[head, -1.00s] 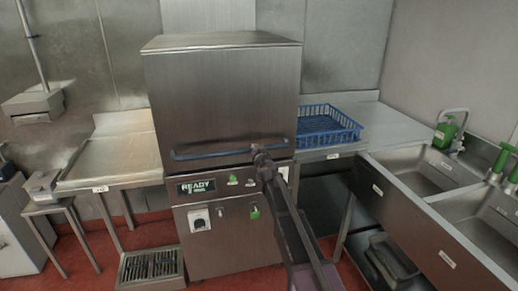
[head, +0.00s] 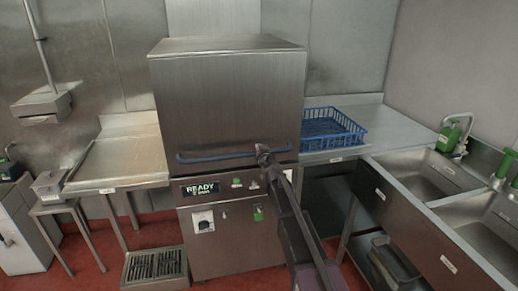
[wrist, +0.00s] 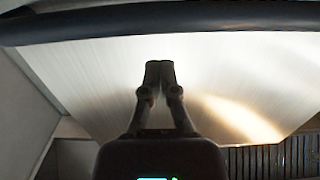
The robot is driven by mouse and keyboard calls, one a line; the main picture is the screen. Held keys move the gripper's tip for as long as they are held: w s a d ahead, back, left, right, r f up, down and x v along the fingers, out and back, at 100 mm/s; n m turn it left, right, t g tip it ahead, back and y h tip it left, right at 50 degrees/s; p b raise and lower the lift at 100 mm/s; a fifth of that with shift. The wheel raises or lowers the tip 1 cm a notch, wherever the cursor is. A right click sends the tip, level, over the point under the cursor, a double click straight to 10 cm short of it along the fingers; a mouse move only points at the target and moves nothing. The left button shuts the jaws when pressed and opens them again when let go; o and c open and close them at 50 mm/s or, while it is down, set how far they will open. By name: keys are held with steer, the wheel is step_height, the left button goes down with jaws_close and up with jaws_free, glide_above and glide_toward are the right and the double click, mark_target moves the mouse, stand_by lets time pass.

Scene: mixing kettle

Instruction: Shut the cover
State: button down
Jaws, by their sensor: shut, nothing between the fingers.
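The cover (head: 228,105) is the large boxy steel hood of the machine in the middle of the head view. It is low, with its lower edge just above the control panel (head: 222,188); I cannot tell whether a small gap is left. A blue bar handle (head: 205,158) runs across its lower front. My gripper (head: 263,150) is at the right part of this handle, in front of the hood. In the wrist view my gripper (wrist: 160,65) has its fingertips together and empty, with the dark handle bar (wrist: 200,17) across the top. Contact with the handle cannot be told.
A blue rack (head: 332,130) sits on the right counter. Sinks (head: 440,180) stand at the far right. A bare steel table (head: 120,160) is on the left, with a floor grate (head: 155,265) below. The red floor left of the machine is partly clear.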

steer(key=r+p+v, duration=0.1)
steer(key=v, duration=0.9)
steer(key=shift+r+p, duration=0.3)
steer(key=shift+r, duration=0.1)
steer(key=shift+s+d, duration=0.1)
steer(key=shift+d, duration=0.05)
steer(key=s+d+f+n+g+p, duration=0.1)
steer(key=s+d+f+g, duration=0.2)
steer(key=s+f+g, duration=0.3)
steer(key=s+d+f+g+p, duration=0.1)
steer(key=s+d+f+g, duration=0.25)
steer(key=s, duration=0.55)
steer(key=s+d+f+m+g+h, duration=0.2)
steer(key=s+d, duration=0.3)
steer(key=s, duration=0.3)
steer(key=s+d+f+m+g+h+p, duration=0.1)
steer(key=s+d+f+m+g+h, duration=0.1)
steer(key=s+d+g, duration=0.3)
steer(key=s+d+f, duration=0.1)
steer(key=s, duration=0.3)
steer(key=shift+s+d+h, duration=0.25)
steer(key=shift+d+h, duration=0.1)
steer(key=shift+h, duration=0.05)
